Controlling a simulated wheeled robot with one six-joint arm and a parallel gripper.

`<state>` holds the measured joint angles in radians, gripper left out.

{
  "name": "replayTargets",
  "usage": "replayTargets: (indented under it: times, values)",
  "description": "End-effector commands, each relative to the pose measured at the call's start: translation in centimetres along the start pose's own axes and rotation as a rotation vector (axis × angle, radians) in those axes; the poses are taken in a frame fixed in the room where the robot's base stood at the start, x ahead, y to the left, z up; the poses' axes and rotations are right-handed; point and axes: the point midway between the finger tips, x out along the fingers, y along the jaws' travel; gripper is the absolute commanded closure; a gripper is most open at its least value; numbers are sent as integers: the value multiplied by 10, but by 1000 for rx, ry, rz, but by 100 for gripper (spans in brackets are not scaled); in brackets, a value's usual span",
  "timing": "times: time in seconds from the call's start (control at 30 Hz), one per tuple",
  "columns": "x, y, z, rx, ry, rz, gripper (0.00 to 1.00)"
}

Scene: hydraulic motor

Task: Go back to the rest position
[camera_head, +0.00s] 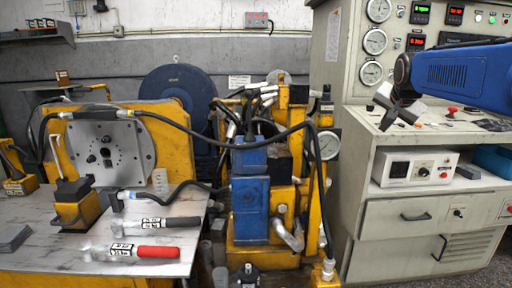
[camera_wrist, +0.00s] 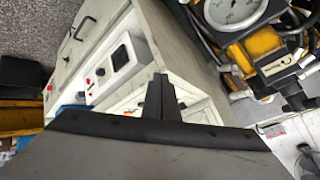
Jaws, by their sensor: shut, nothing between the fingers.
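My gripper (camera_head: 392,118) hangs at the end of my blue arm at the right of the head view, in front of the control cabinet (camera_head: 362,225). In the wrist view its fingers (camera_wrist: 160,92) are together, with nothing held between them. The wrist view is tilted and looks down past the fingers at the cabinet front and a round gauge (camera_wrist: 232,12). From these views I cannot tell the exact gap between my gripper and the cabinet's desk top.
A hydraulic motor rig with a blue block (camera_head: 250,208) and yellow frame stands mid-view. A white instrument box (camera_head: 416,168) sits in the cabinet's shelf.

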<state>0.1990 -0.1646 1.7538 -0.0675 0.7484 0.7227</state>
Motion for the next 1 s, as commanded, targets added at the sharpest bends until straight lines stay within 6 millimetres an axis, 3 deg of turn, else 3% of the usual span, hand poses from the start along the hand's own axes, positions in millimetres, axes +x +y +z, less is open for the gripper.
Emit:
replayTargets:
  times: [0.03, 0.3, 0.7, 0.9, 1.0]
  values:
    - [-11, 9, 22, -39, -20, 3, 100]
    - [-52, 66, 136, -270, -137, 17, 100]
    - [-94, 176, 303, -618, -314, 4, 100]
    - [-103, 229, 370, -763, -389, -14, 100]
    - [-104, 246, 391, -808, -413, -19, 100]
